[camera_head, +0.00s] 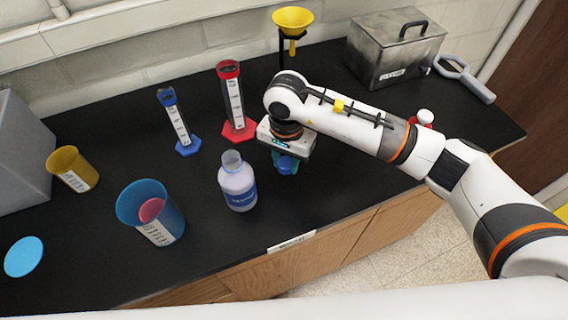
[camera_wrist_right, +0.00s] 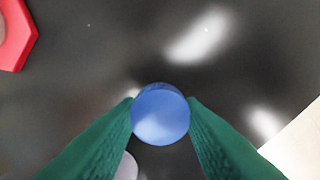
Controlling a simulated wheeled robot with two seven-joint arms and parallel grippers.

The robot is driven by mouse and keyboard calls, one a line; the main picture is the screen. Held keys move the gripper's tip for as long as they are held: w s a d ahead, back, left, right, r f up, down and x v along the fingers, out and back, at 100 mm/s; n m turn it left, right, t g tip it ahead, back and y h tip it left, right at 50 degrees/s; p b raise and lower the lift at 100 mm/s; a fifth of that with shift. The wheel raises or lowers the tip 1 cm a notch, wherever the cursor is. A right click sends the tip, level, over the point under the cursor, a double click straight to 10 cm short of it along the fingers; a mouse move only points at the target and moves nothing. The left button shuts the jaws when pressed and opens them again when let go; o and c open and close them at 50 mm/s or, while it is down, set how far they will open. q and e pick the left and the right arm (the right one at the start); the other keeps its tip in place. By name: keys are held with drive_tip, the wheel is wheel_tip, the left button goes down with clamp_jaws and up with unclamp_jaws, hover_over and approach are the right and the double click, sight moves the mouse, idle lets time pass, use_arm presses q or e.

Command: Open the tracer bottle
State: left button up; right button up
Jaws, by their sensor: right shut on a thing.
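The bottle (camera_head: 238,184), pale and translucent with a blue-and-white label, stands upright on the black bench in the head view. Its neck shows no cap and looks open; the label is too small to read. My right gripper (camera_head: 287,167) is to the right of the bottle and apart from it, pointing down. In the right wrist view, its green fingers (camera_wrist_right: 160,115) are shut on a round blue cap (camera_wrist_right: 160,110). My left gripper is not in view.
A blue beaker (camera_head: 130,205) with a pink item inside stands left of the bottle. A red-based cylinder (camera_head: 235,105) and a blue-based cylinder (camera_head: 178,125) stand behind. A yellow funnel (camera_head: 293,20) and metal box (camera_head: 390,55) are farther back. The bench front is clear.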

sight(286, 163)
wheel_tip(286, 163, down, 2)
drive_tip(key=shift+s+f+p, duration=0.1)
drive_tip(key=shift+f+p, duration=0.1)
drive_tip(key=shift+p, duration=0.25)
drive_tip(key=shift+f, duration=0.35)
drive_tip(key=shift+f, duration=0.1)
drive_tip(key=shift+f+b, duration=0.1)
drive_tip(key=shift+b, duration=0.2)
drive_tip(key=o, duration=1.1)
drive_tip(key=shift+c, duration=0.2)
